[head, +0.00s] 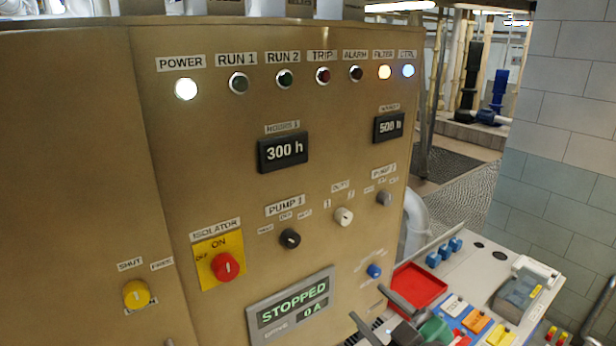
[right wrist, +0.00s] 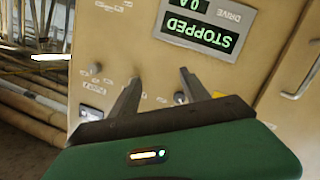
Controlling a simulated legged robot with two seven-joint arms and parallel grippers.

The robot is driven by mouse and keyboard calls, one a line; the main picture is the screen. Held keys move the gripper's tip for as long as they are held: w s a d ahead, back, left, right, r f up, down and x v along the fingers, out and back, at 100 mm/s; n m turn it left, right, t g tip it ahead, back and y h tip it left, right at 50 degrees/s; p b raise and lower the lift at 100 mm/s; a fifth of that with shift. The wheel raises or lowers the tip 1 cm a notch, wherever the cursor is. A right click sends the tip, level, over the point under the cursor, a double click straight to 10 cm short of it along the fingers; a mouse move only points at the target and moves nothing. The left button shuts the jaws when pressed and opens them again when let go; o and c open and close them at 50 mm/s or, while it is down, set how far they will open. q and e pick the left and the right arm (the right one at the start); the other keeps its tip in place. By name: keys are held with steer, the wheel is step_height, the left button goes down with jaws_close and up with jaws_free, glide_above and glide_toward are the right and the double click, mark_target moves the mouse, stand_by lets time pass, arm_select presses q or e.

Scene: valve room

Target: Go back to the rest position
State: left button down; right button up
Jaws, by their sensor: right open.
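My right gripper (head: 369,303) is open in front of the lower right of the brass-coloured control panel (head: 215,150). No object shows between its fingers. In the right wrist view, its two spread fingers (right wrist: 160,76) point at the panel, which appears upside down. The drive display (head: 290,307) reads STOPPED and 0 A. The red isolator knob (head: 225,266) sits on a yellow plate marked ON and OFF. The blue button (head: 374,271) is just above the gripper. The power, filter and rightmost lamps are lit. My left gripper is not in view.
A tiled wall (head: 560,130) stands at the right. A grated walkway (head: 465,190) runs behind.

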steer(key=d+f+m+g+h+b, duration=0.2)
steer(key=d+f+m, duration=0.1)
steer(key=f, duration=0.5)
steer(key=d+f+m+g+h+b, duration=0.1)
steer(key=d+f+m+h+b, duration=0.15)
steer(key=f, duration=0.55)
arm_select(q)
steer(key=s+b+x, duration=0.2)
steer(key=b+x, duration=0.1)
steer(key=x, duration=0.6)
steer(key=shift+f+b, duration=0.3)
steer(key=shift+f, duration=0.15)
arm_select(e)
steer(key=s+f+m+g, duration=0.2)
steer(key=s+f+g, duration=0.2)
steer(key=s+f, duration=0.3)
steer(key=s+f+m+g+h, duration=0.1)
steer(key=s+f+m+g, duration=0.2)
steer(key=f, duration=0.9)
steer(key=s+g, duration=0.2)
steer(key=s, duration=0.2)
steer(key=shift+d+f, duration=0.15)
steer(key=shift+d, duration=0.05)
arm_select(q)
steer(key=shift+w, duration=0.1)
arm_select(e)
steer(key=shift+h, duration=0.25)
